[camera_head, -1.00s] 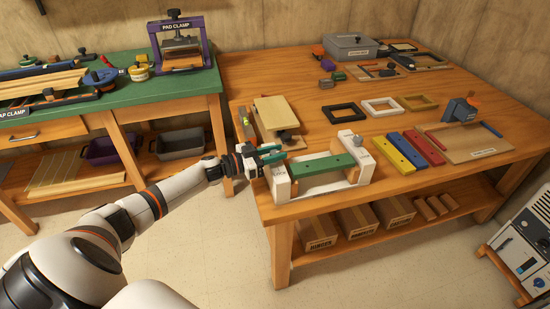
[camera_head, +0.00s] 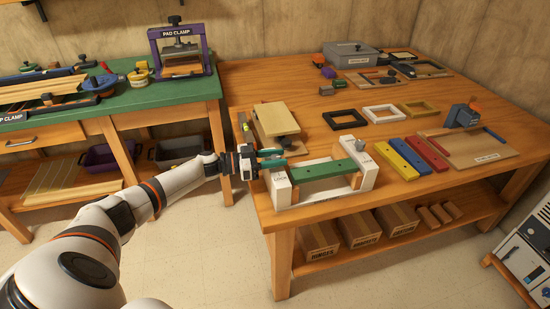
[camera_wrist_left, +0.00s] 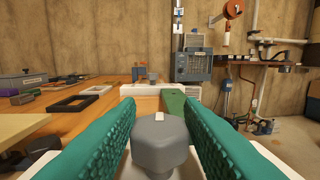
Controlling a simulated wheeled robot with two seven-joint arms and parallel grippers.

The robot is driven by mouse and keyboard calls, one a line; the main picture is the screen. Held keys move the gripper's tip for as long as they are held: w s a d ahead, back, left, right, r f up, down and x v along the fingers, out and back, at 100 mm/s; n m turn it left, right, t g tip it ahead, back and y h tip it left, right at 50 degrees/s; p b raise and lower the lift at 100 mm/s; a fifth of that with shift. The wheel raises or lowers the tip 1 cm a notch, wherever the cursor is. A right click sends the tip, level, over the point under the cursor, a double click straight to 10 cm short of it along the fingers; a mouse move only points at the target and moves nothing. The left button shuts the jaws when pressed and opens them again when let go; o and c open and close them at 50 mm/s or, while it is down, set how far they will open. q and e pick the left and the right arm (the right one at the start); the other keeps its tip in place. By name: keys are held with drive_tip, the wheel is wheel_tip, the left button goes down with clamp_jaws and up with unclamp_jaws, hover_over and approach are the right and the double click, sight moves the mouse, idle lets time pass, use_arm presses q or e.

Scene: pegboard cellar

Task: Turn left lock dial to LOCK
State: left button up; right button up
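The clamp fixture has a white left end block (camera_head: 281,188) with dark lettering, a green bar (camera_head: 328,170) and a white right end block (camera_head: 363,172). My left gripper (camera_head: 280,158) is at the top of the left end block, with its teal fingers apart. In the left wrist view the grey round left lock dial (camera_wrist_left: 160,145) sits between the open, textured fingers, with a white mark on its top far edge. I cannot tell whether the fingers touch it. My right gripper is not in view.
Blue, red and yellow bars (camera_head: 413,154) lie to the right. Black, white and tan frames (camera_head: 381,114) lie behind. A green bench (camera_head: 190,92) stands at the left. The table's front edge is close.

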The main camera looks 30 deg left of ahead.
use_arm(q)
drive_tip(key=shift+o, duration=1.3)
drive_tip(key=v, duration=1.2)
drive_tip(key=shift+b, duration=0.35)
